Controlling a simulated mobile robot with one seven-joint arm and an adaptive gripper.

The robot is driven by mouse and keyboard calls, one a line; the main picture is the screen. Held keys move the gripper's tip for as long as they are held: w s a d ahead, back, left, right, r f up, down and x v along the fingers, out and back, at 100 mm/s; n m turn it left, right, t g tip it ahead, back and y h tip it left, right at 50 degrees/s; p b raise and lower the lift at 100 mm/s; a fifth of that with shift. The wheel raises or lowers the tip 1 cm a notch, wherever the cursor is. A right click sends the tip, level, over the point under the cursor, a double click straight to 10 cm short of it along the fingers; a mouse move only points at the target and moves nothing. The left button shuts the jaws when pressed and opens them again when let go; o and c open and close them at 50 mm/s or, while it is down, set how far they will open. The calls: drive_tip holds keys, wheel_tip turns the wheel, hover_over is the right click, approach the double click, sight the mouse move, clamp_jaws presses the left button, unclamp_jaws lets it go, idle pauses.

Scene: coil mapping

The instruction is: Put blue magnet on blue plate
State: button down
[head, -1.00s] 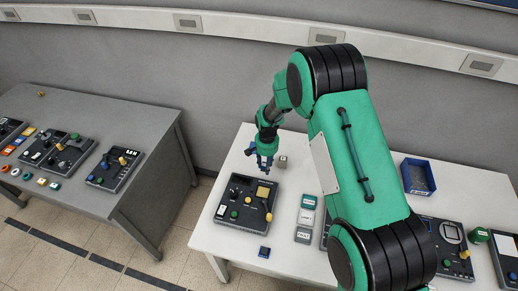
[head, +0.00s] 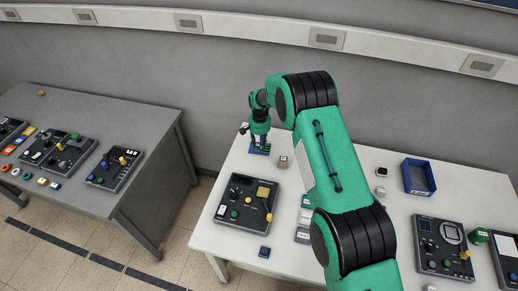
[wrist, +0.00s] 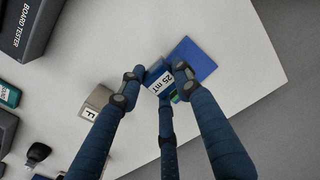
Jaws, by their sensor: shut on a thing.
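The blue magnet (wrist: 158,78), a small block with a white "25 mT" label, sits between the fingertips of my gripper (wrist: 156,82) in the wrist view. My gripper is shut on it. The flat blue plate (wrist: 197,60) lies on the white table just beyond the magnet, near the table edge. The magnet overlaps the plate's near corner in this view; I cannot tell whether they touch. In the head view my gripper (head: 260,146) points down at the table's far left corner, and its fingers mostly hide the magnet and plate.
A grey cube marked "F" (head: 282,162) stands close to the right of my gripper. A dark control panel (head: 245,203) lies in front. A small dark-blue square (head: 264,252) is near the front edge. A blue bin (head: 418,177) stands at the right.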

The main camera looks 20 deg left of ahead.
drive_tip(key=shift+w+a, duration=0.4)
drive_tip(key=shift+w, duration=0.3)
drive_tip(key=shift+f, duration=1.8)
drive_tip(key=c, duration=1.2)
unclamp_jaws()
drive_tip(key=shift+f, duration=0.15)
wheel_tip(320, 180, up, 12)
drive_tip(key=shift+r, duration=0.15)
